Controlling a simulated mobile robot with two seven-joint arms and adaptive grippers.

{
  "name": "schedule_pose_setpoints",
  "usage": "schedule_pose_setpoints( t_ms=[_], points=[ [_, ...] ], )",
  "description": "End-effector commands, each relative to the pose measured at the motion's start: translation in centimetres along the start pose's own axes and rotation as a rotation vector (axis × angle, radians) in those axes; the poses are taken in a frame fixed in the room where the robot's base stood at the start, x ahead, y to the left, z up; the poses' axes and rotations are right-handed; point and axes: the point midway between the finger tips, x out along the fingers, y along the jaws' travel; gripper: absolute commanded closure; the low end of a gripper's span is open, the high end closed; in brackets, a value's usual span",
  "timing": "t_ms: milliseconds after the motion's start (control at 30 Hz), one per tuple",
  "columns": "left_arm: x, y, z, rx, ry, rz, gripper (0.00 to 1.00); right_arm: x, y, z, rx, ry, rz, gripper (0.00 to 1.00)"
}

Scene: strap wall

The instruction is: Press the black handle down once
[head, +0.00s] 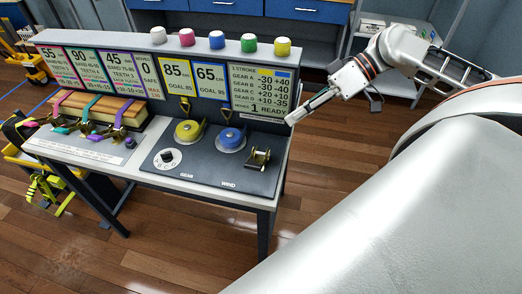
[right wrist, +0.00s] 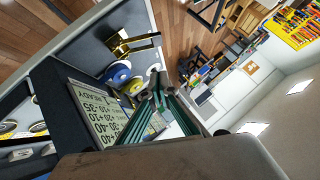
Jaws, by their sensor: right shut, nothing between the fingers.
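A small lever with a dark handle and brass-coloured bracket (head: 259,158) stands at the right end of the dark panel on the bench. It also shows near the top of the right wrist view (right wrist: 130,43). My right gripper (head: 296,117) is shut and empty, beside the right edge of the sign board, above and to the right of the lever and apart from it. Its closed fingers also show in the right wrist view (right wrist: 156,78). My left gripper is out of view.
The panel (head: 205,172) also carries a yellow reel (head: 188,132), a blue reel (head: 231,140) and a white dial (head: 167,159). An upright sign board (head: 210,100) with several coloured caps stands behind. Straps (head: 85,108) lie over a wooden block at left.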

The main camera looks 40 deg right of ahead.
Motion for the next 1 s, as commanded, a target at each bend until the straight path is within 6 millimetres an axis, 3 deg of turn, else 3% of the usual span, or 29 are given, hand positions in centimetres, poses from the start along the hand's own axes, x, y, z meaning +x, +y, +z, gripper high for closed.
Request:
schedule_pose_setpoints(
  t_ms=[267,567,900,1000],
  points=[
    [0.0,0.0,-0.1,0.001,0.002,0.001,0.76,1.1,0.0,0.0,0.0,-0.001,-0.001,1.0],
    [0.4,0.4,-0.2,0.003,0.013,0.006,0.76,5.3,0.1,0.1,-0.001,-0.004,0.002,1.0],
    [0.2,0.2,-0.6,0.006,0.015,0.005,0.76,7.6,0.1,0.0,-0.001,0.0,0.003,1.0],
    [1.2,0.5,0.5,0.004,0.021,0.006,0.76,8.5,0.3,0.3,-0.005,-0.003,0.002,1.0]
  ],
)
